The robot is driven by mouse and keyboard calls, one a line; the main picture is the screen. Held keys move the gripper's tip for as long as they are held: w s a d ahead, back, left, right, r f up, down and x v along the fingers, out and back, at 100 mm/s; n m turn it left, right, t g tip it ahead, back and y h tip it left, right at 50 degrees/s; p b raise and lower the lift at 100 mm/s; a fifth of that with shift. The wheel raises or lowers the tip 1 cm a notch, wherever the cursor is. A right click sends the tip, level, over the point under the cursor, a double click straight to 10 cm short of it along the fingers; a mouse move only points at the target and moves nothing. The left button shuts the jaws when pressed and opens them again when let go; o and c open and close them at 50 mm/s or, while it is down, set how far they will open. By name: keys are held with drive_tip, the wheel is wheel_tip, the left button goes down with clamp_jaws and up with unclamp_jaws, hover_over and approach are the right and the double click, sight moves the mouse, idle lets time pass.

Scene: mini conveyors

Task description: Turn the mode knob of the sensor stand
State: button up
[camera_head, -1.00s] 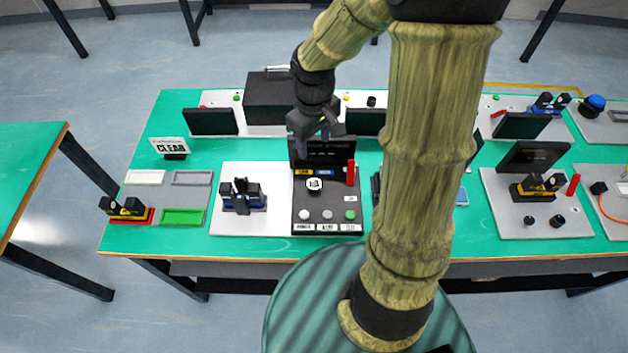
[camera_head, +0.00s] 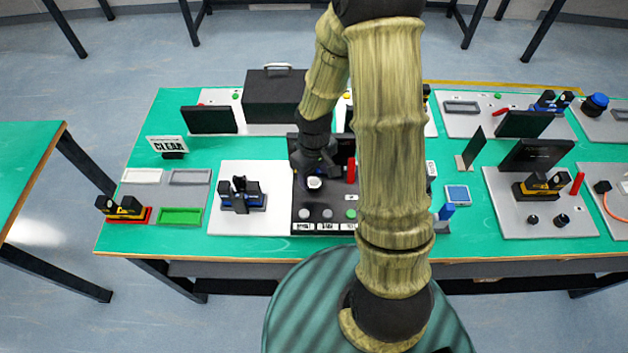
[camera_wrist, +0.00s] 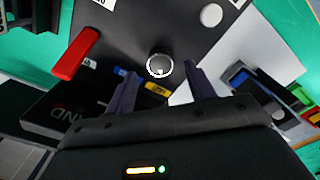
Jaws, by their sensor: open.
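My gripper (camera_head: 316,170) is over the panel at the knob's back edge. In the wrist view my gripper (camera_wrist: 158,80) is open and empty, its two dark fingers apart on either side of the knob. Whether a finger touches the knob I cannot tell.
A red lever (camera_head: 351,170) stands right of the knob; it also shows in the wrist view (camera_wrist: 76,54). Round buttons (camera_head: 327,214) line the panel's front. A blue and black device (camera_head: 241,196) sits on the white base to the left.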

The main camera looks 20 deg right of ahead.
sight(314, 182)
drive_tip(key=shift+f, duration=1.75)
drive_tip(key=shift+c, duration=0.4)
drive_tip(key=c, duration=0.9)
drive_tip(key=shift+m, duration=0.4)
drive_tip(key=m+b, duration=0.1)
drive_tip(key=m, duration=1)
drive_tip(key=shift+m+p, duration=0.3)
